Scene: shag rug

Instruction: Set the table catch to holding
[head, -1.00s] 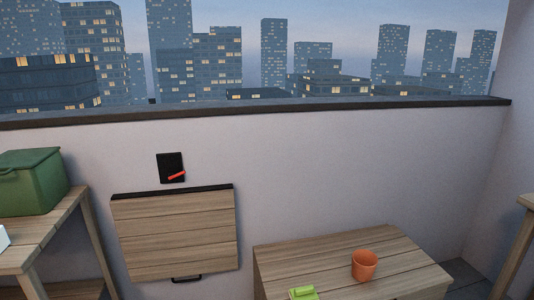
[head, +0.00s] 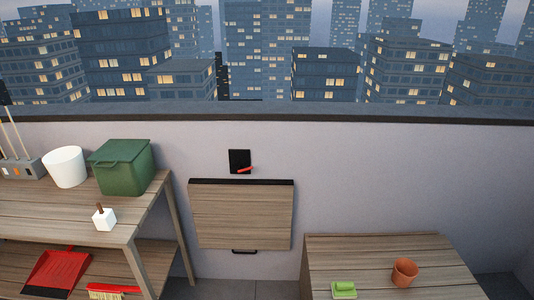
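The table catch is a black plate (head: 239,161) on the wall with a small red lever (head: 245,170) at its lower right. The lever lies nearly level, its right end slightly raised. Just below it, a wooden fold-down table (head: 241,217) hangs flat against the wall. It has a black strip (head: 241,182) along its top and a black handle (head: 244,252) at its bottom edge. Neither of my grippers shows in the head view.
A wooden shelf (head: 60,220) at left holds a green box (head: 123,166), a white pot (head: 65,167) and a white block (head: 103,219). A red dustpan (head: 52,274) and brush lie below. A wooden bench (head: 375,255) at right holds an orange pot (head: 404,272) and a green item (head: 344,289).

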